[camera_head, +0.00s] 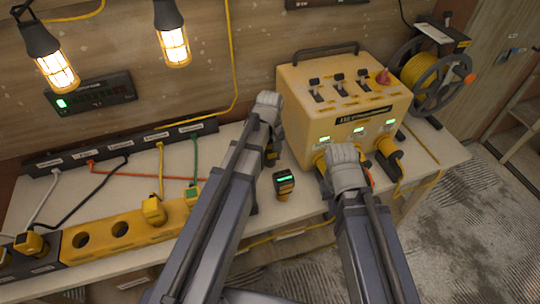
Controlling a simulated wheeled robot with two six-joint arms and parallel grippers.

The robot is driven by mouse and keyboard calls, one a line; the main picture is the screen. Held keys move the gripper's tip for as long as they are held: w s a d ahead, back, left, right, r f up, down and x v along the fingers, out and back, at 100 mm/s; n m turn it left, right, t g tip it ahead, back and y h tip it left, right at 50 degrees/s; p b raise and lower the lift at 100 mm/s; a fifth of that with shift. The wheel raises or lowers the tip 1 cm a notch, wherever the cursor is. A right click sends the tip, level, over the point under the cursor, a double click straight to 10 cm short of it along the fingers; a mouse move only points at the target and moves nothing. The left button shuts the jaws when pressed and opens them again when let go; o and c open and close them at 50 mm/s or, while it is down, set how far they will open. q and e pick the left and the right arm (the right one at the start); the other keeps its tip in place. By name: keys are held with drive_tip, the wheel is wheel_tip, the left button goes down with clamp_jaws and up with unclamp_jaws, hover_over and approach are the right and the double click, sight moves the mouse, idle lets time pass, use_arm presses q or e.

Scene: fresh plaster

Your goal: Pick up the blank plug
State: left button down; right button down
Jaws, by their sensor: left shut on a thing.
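My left gripper (271,155) is beside the left side of the yellow power box, shut on a small yellow-and-black thing that looks like a plug. My own arm mostly hides it. A small black-and-yellow plug-like piece with a lit green display (284,183) is just below that gripper, over the table top. I cannot tell which piece is the blank plug. My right gripper (347,185) is in front of the yellow power box (300,95), near its lower front sockets. Its fingertips are hidden by its own wrist, so its opening does not show.
A yellow socket strip (100,238) with open round holes and plugs lies at the left front. A black labelled rail (110,147) with several coloured cables runs behind it. A cable reel (425,75) stands right of the box. Two lit lamps hang at upper left.

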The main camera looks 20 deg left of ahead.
sight(270, 147)
use_arm(q)
wheel_tip(270, 147, up, 7)
drive_tip(key=p, duration=0.6)
drive_tip(key=shift+r, duration=0.2)
drive_tip(key=shift+r, duration=0.1)
